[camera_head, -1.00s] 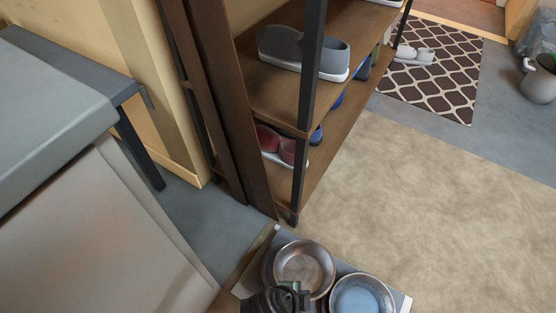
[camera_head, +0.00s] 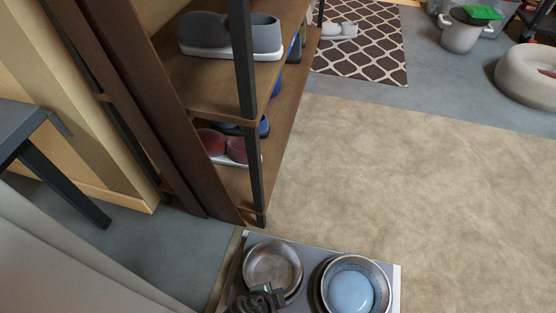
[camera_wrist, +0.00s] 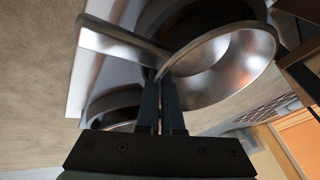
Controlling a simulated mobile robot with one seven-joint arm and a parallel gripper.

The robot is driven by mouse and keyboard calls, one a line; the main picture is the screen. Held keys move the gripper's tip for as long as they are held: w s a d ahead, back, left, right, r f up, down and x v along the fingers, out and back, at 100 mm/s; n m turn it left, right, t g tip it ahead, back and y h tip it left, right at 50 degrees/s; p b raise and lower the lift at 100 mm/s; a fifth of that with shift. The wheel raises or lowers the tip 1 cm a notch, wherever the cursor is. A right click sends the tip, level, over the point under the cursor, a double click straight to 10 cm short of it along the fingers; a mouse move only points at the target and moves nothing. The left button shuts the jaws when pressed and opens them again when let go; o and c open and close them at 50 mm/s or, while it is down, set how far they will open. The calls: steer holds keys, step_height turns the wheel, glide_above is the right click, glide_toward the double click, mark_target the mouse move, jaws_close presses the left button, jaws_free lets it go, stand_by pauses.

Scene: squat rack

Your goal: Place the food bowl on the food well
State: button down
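The metal food bowl (camera_head: 272,262) is at the left side of the low feeding stand (camera_head: 394,282), over the left food well. Its shiny inside also shows in the wrist view (camera_wrist: 235,62). My gripper (camera_head: 264,292) is at the bowl's near rim. In the wrist view its fingers (camera_wrist: 160,78) are close together on the rim. The well below is mostly hidden by the bowl, so I cannot tell whether the bowl rests in it or hangs just above. A second bowl with blue water (camera_head: 350,291) sits at the stand's right side.
A wooden shoe rack (camera_head: 205,95) stands just behind the stand. A dark table (camera_head: 20,130) is at the left. The beige carpet (camera_head: 400,170) to the right is clear. A patterned rug (camera_head: 365,45), a pot (camera_head: 462,35) and a round pet bed (camera_head: 525,80) lie farther back.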

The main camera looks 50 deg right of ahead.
steer(key=shift+f, duration=0.45)
steer(key=shift+f, duration=0.2)
steer(key=c, duration=1.1)
jaws_free()
steer(key=shift+r, duration=0.1)
steer(key=p+v, duration=0.7)
steer(key=v, duration=0.5)
steer(key=shift+p, duration=0.3)
